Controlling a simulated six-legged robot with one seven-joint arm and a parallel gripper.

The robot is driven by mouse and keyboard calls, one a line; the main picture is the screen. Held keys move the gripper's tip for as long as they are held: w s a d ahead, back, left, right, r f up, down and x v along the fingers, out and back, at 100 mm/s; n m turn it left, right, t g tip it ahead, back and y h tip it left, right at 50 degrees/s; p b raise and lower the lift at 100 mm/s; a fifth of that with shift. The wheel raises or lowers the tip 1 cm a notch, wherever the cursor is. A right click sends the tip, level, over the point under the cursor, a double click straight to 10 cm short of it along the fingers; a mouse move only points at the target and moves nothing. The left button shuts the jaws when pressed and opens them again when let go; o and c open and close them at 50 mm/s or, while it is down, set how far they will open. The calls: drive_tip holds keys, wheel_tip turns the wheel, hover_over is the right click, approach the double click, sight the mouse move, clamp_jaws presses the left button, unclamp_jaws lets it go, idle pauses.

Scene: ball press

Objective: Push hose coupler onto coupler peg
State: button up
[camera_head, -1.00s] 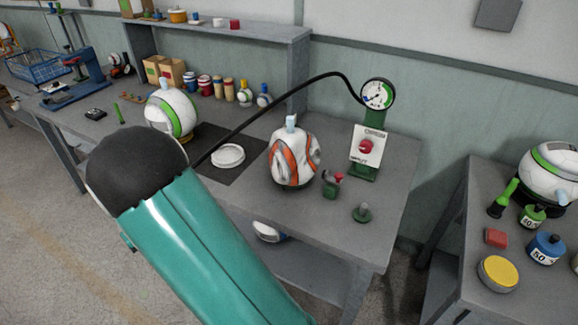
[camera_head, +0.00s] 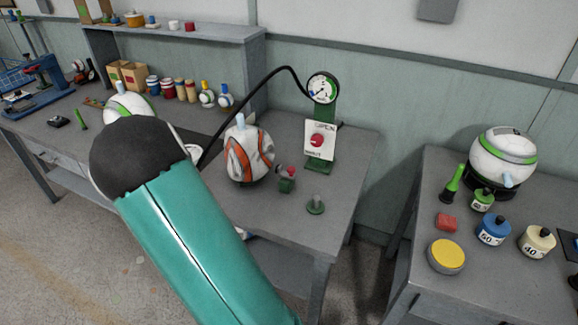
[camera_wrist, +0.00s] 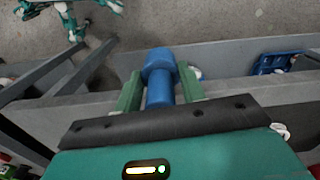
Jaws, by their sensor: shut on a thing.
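In the wrist view my gripper (camera_wrist: 160,88) is shut on a blue piece with a wider faceted head, which I take for the hose coupler (camera_wrist: 159,64). The head view does not show the gripper or this piece; my teal arm covers them. A black hose (camera_head: 240,105) arches from the gauge (camera_head: 323,88) down to the left and goes behind my arm. The held piece is apart from any peg I can see.
A white and orange ball (camera_head: 248,155) stands on the bench beside a green holder (camera_head: 286,182) with a red part. A green gauge stand (camera_head: 320,150) rises behind. A second table (camera_head: 408,240) at right carries a ball, weights and a yellow disc.

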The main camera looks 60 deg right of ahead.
drive_tip(key=s+d+r+m, duration=0.3)
drive_tip(key=s+d+m, duration=0.5)
drive_tip(key=d+m, duration=0.1)
drive_tip(key=s+d+r+m, duration=0.4)
drive_tip(key=s+d+m, duration=0.5)
drive_tip(key=m, duration=0.1)
drive_tip(key=s+d+r+m, duration=0.4)
drive_tip(key=s+d+m, duration=0.5)
drive_tip(key=shift+s+d+r, duration=0.1)
hover_over(316, 197)
drive_tip(key=shift+f, duration=2.9)
drive_tip(key=shift+f, duration=2.15)
drive_tip(key=o, duration=1.2)
drive_tip(key=shift+c, duration=0.2)
wheel_tip(316, 197, up, 14)
